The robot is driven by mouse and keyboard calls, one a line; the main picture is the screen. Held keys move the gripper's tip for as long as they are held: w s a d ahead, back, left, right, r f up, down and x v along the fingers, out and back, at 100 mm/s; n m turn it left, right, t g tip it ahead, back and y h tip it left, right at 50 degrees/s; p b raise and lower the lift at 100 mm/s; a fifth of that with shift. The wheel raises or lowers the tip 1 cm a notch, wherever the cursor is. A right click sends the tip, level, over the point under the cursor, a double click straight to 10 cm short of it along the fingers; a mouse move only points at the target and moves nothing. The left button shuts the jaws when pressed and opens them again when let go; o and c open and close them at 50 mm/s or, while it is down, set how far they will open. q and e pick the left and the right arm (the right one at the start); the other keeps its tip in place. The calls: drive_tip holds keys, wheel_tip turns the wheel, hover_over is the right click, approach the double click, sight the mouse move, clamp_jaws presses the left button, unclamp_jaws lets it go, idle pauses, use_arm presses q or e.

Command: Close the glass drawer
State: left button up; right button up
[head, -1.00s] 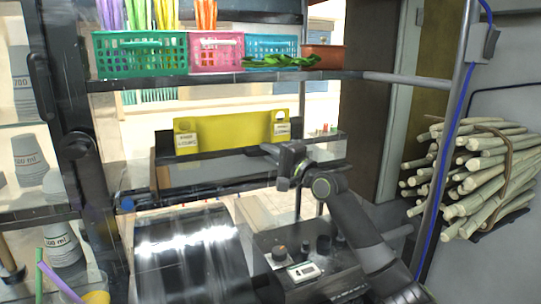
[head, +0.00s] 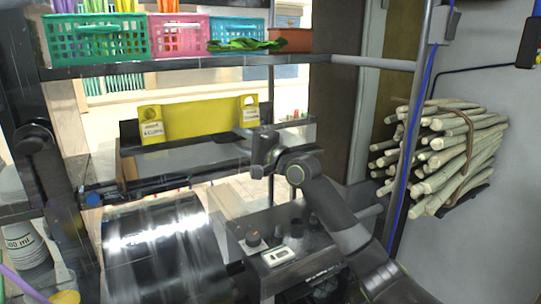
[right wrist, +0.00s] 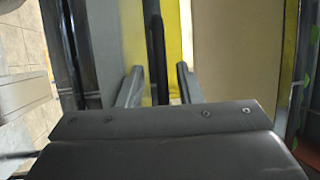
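A clear, dark-framed box (head: 185,158), apparently the glass drawer, is behind the press in the head view. Whether it is open or closed cannot be told. My right gripper (head: 257,150) is at its right end, above the control box. In the right wrist view my right gripper (right wrist: 160,88) has its two fingers apart. A dark upright bar (right wrist: 156,50) shows between or just beyond them, with a gap on each side; contact is not visible. My left gripper is not in view.
A yellow sign (head: 200,120) stands behind the box. The control box (head: 285,255) and shiny press cover (head: 155,240) are in front. A shelf (head: 200,63) with coloured baskets runs above. A metal post (head: 408,150) and bundled sugarcane (head: 440,155) are at right.

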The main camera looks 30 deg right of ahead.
drive_tip(key=p+v, duration=0.1)
drive_tip(key=v, duration=1.5)
drive_tip(key=shift+r+p, duration=0.15)
drive_tip(key=shift+p, duration=0.15)
